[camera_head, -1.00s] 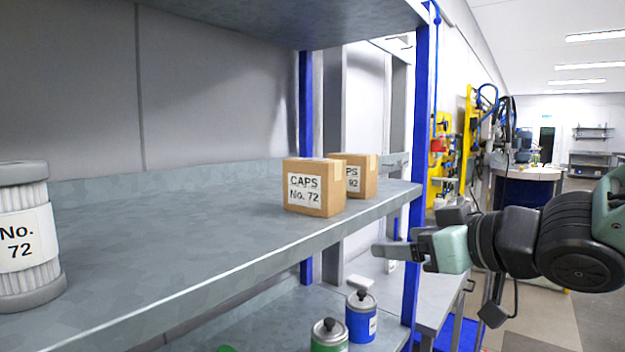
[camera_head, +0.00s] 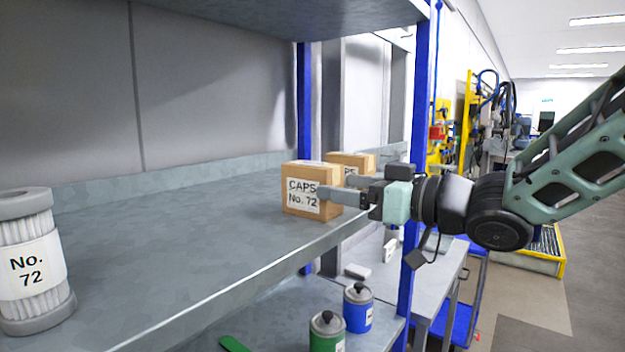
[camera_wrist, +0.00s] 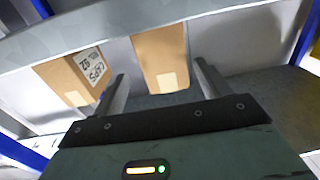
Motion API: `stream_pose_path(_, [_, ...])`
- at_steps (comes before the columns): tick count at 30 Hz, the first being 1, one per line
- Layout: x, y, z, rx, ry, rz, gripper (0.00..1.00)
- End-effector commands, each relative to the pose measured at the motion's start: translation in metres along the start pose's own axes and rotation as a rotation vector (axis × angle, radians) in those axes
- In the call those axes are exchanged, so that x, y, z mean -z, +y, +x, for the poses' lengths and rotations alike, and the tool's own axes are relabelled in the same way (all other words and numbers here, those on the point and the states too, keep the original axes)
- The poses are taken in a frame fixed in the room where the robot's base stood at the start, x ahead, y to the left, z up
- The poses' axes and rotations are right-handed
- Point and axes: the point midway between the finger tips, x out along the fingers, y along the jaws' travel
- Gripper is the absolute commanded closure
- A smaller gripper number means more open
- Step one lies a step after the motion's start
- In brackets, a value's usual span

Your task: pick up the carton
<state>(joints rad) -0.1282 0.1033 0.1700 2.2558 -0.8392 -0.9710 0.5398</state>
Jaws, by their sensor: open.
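A brown carton labelled "CAPS No. 72" (camera_head: 300,203) stands upright on the grey shelf near its right end. A second carton (camera_head: 362,163), with its label mostly covered, stands behind it to the right. My gripper (camera_head: 335,190) is open and points left, one finger overlapping the right part of the front carton. In the wrist view, a carton (camera_wrist: 160,55) appears between the two spread fingers of my gripper (camera_wrist: 161,78), with space on both sides. The carton labelled "CAPS 92" (camera_wrist: 78,78) is outside the fingers, to the left.
A white ribbed filter labelled "No. 72" (camera_head: 33,262) stands at the shelf's left. A blue post (camera_head: 417,150) rises at the shelf's right end, close to my arm. Green (camera_head: 327,333) and blue (camera_head: 358,309) cans stand on the lower shelf. The shelf middle is clear.

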Motion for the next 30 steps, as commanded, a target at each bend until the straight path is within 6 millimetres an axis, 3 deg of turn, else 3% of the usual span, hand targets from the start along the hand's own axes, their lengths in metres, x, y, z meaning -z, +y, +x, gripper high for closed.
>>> stream_pose_path(8, [0.002, -0.002, 0.022, 0.002, -0.002, 0.001, 0.25])
stream_pose_path(18, [0.002, -0.007, 0.064, 0.001, -0.001, 0.001, 0.25])
stream_pose_path(26, [0.0, -0.006, 0.066, -0.001, 0.0, 0.0, 0.25])
stream_pose_path(30, [0.0, -0.006, 0.066, -0.001, 0.0, 0.0, 0.58])
